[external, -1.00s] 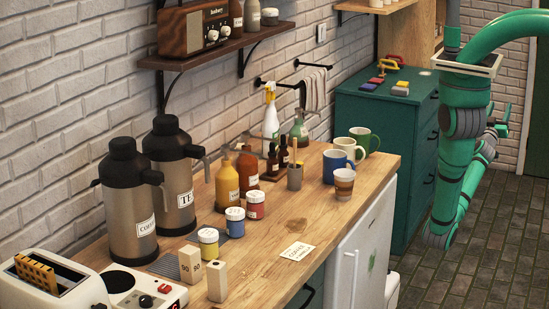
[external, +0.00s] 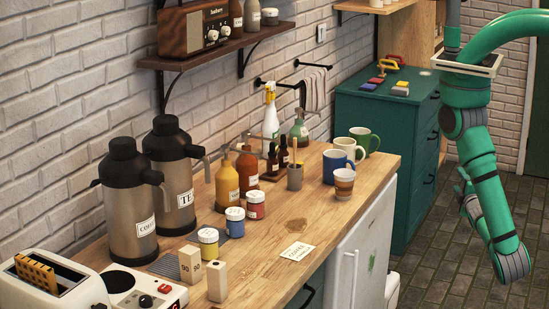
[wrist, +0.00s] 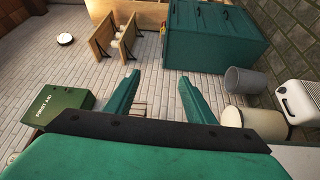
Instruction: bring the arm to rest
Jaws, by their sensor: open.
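My green arm hangs at the right of the external view, over the dark brick floor and in front of the green cabinet. Its lowest joint is near the bottom right. A small part that seems to be my gripper shows partly behind the arm, and its jaws cannot be made out there. In the wrist view my gripper (wrist: 158,78) has two green fingers, spread wide apart. Nothing is between them but the pale brick surface beyond.
The wooden counter (external: 265,262) with flasks, jars and mugs lies left of my arm. The green cabinet (external: 385,125) stands behind. The wrist view shows a green first aid box (wrist: 58,108), a grey bin (wrist: 245,82) and a cream bin (wrist: 262,122). Floor around the arm looks clear.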

